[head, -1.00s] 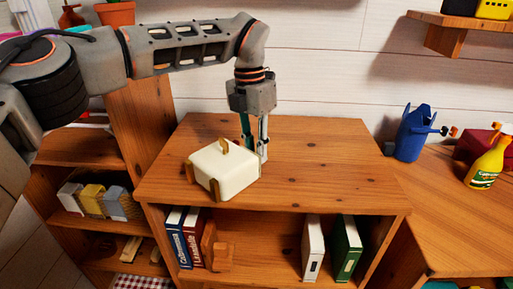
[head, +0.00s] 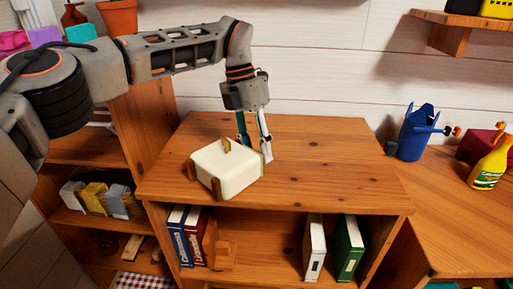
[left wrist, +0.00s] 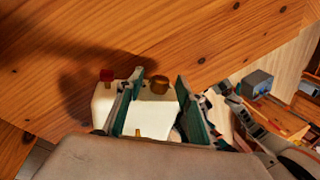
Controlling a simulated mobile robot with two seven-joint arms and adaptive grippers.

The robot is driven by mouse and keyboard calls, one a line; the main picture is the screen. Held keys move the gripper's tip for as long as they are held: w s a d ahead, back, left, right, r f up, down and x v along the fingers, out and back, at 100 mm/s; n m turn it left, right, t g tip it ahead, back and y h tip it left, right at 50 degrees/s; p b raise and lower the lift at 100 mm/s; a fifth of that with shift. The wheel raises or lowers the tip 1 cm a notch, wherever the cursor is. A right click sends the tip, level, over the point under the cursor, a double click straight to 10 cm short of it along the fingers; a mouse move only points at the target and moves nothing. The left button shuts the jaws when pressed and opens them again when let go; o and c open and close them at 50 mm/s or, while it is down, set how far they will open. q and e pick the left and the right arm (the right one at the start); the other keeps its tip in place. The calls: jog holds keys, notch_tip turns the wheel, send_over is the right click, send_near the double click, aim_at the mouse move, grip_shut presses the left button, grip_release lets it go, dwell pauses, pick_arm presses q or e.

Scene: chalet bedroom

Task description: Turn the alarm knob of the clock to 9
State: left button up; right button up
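The clock is a cream box (head: 228,172) with brown corner feet and a small brown piece on top. My left gripper (head: 256,149) is just behind the clock, pointing down. In the left wrist view its green-padded fingers are apart, with the gold-brown knob between their tips; contact cannot be made out. The clock's face is hidden. My right gripper cannot be made out clearly.
The cabinet top (head: 330,160) is clear to the right of the clock. Binders (head: 347,248) and books stand on the shelf below. A white plank wall (head: 320,60) is behind.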

pick_arm(q)
jog(key=shift+r, duration=0.25)
jog(key=v, duration=1.1)
jog(key=shift+r, duration=0.35)
pick_arm(e)
jog(key=shift+s+f, duration=0.1)
jog(key=shift+s, duration=0.15)
pick_arm(q)
jog(key=shift+w, duration=0.15)
pick_arm(e)
jog(key=shift+w, duration=0.1)
